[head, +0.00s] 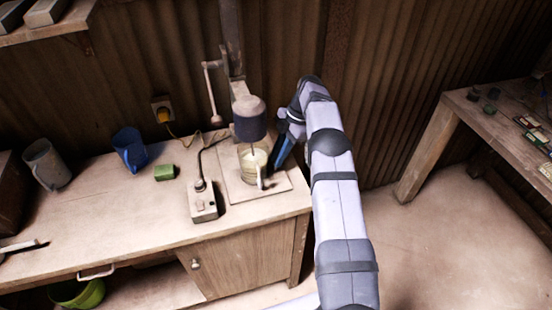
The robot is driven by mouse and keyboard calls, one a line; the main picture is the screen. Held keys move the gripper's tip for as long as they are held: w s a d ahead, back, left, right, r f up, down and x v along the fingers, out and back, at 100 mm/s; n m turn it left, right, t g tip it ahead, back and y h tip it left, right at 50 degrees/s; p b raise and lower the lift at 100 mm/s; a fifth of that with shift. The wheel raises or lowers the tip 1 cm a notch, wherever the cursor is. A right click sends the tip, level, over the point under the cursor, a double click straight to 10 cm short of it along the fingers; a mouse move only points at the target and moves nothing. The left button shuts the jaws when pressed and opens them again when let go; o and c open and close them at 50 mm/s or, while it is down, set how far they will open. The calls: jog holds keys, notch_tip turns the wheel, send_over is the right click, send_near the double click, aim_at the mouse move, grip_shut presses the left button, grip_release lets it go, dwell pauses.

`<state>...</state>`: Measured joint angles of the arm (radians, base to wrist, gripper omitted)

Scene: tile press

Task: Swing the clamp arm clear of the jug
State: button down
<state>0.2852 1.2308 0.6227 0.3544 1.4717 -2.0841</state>
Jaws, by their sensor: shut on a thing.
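A pale jug (254,165) stands upright on a flat square base board (279,184), under the dark motor head (249,125) of the stand. A small pale piece, which looks like the clamp arm (268,183), shows low at the jug's right front side. Its full shape is too small to make out. My gripper (276,166) comes down from the upper right, with its blue fingers close beside the jug's right side. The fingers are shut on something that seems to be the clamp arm. The exact grip is hidden.
A control box (203,204) with a cable sits left of the jug. A lever (210,92) hangs on the stand's left. A green block (164,172), a blue jug (130,150) and a grey jug (47,164) stand further left. The front bench is clear.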

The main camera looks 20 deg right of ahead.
jog(key=shift+d, duration=0.1)
dwell(0.3)
jog(key=c, duration=1.7)
grip_release()
jog(key=shift+r, duration=0.15)
jog(key=shift+r, duration=0.3)
notch_tip(320, 180, up, 9)
jog(key=shift+r+p, duration=0.1)
jog(key=shift+p, duration=0.55)
